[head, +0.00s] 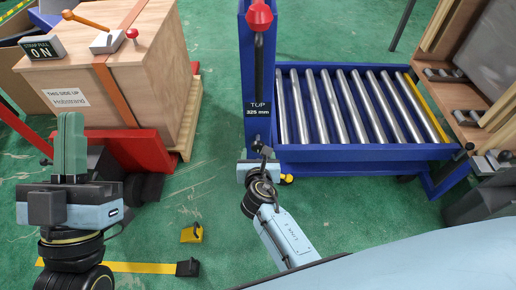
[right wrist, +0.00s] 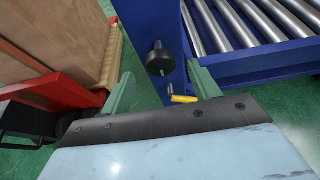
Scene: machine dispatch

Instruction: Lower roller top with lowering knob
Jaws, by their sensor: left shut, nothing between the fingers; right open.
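The roller top (head: 350,152) is a blue frame with several steel rollers, at the upper right of the head view. In the head view my right gripper (head: 262,160) is low at the post. My left gripper (head: 70,118) is shut and empty, pointing up at the left.
A wooden crate (head: 150,62) stands on a pallet at the upper left, with a red part (head: 125,150) before it. A red-topped lever (head: 260,15) is on the post. A wooden rack (head: 450,90) stands at the right. Green floor is open between crate and post.

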